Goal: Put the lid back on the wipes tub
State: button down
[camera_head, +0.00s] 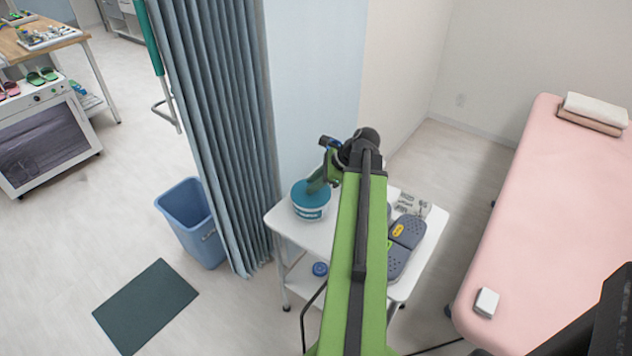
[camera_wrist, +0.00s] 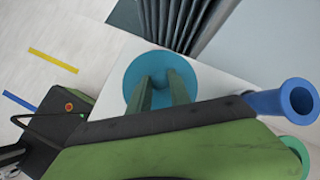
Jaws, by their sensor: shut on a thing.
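The wipes tub (camera_head: 311,213) stands upright on the white trolley, a pale tub with a teal band. A round teal lid (camera_head: 303,190) lies level over its mouth, and I cannot tell whether it is fully seated. My gripper (camera_head: 316,187) reaches down onto the lid from the right. In the wrist view my gripper (camera_wrist: 160,80) has both green fingers closed at the middle of the lid (camera_wrist: 138,65). The grasped part is mostly hidden between the fingers, and the tub is hidden beneath the lid.
The trolley's top (camera_head: 290,226) also holds a grey-blue pair of pedals or soles (camera_head: 407,232) and a printed white pack (camera_head: 412,204). A blue item (camera_head: 320,269) lies on its lower shelf. A curtain (camera_head: 215,120), blue bin (camera_head: 190,220) and pink couch (camera_head: 560,200) stand around it.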

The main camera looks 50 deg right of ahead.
jog(key=c, duration=1.1)
grip_release()
jog(key=o, duration=0.5)
jog(key=shift+c, duration=0.2)
notch_tip(320, 180, up, 7)
jog(key=p, duration=0.7)
jog(key=shift+r, duration=0.1)
jog(key=shift+c, duration=0.3)
grip_shut()
